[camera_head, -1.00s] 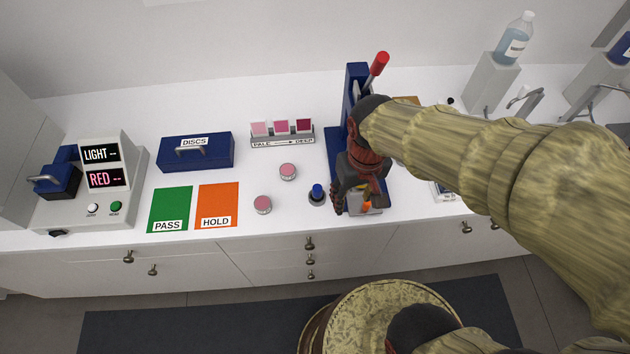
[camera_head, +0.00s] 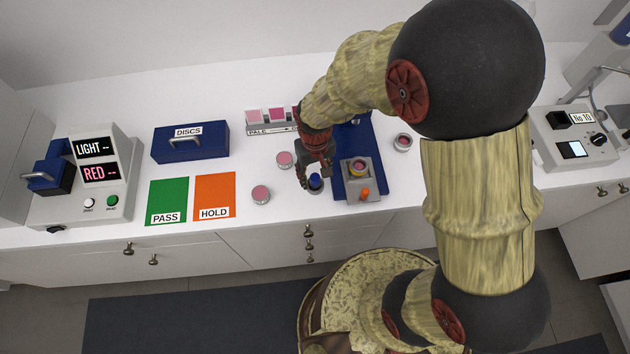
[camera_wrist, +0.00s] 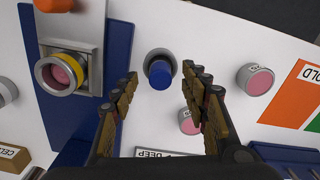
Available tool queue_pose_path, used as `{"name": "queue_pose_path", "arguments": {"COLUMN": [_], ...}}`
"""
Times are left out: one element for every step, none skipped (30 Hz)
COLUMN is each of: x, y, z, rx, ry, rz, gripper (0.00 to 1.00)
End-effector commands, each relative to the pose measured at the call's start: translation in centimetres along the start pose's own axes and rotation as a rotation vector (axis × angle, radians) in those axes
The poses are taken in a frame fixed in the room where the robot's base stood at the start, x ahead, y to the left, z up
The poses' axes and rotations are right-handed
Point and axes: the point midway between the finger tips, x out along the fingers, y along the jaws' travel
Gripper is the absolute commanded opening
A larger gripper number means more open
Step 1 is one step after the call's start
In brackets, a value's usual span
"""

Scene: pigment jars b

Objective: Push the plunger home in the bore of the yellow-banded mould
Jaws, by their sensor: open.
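The plunger (camera_head: 315,181), with a blue top, stands upright in a round grey holder on the counter. In the wrist view its blue top (camera_wrist: 160,75) lies between my fingertips. My gripper (camera_head: 313,177) is open, with one finger on each side of the plunger; whether either finger touches it I cannot tell. The yellow-banded mould (camera_head: 359,168) sits right of the plunger in a grey block on the blue press base. The wrist view shows the mould (camera_wrist: 78,66) with pink material inside its bore.
An orange knob (camera_head: 365,194) is at the front of the press base (camera_head: 346,187). Pink discs (camera_head: 261,194) lie left of the plunger, and another small round pot (camera_head: 403,142) stands right of the press. My arm hides the press's upper part. The counter front is clear.

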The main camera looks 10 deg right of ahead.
Motion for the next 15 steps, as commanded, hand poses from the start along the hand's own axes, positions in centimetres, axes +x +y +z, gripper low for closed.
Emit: {"name": "queue_pose_path", "arguments": {"x": [1.0, 1.4, 1.9, 2.2, 2.4, 2.6, 2.7, 2.8, 2.8, 2.8, 2.8, 2.8, 2.8, 2.8, 2.8], "y": [-0.1, -0.1, -0.1, -0.1, -0.1, -0.1, -0.1, -0.1, -0.1, -0.1, -0.1, -0.1, -0.1, -0.1, -0.1], "z": [0.1, 0.1, 0.1, 0.1, 0.0, 0.0, 0.0, 0.0, 0.0, 0.0, 0.0, 0.0, 0.0, 0.0, 0.0], "rx": [-0.001, 0.0, 0.0, 0.0, 0.0, 0.0, 0.0, 0.0, 0.0, 0.0, 0.0, 0.0, 0.0, 0.0, 0.0], "ry": [-0.004, -0.004, -0.004, -0.003, -0.001, -0.001, -0.001, 0.0, 0.0, 0.0, 0.0, 0.0, 0.0, 0.0, 0.0], "rz": [0.0, 0.0, 0.0, 0.0, 0.0, 0.0, 0.0, 0.0, 0.0, 0.0, 0.0, 0.0, 0.0, 0.0, 0.0], "gripper": [0.45, 0.45, 0.45, 0.45, 0.45, 0.45, 0.45, 0.45, 0.45, 0.45, 0.45, 0.45, 0.45, 0.45, 0.44]}}
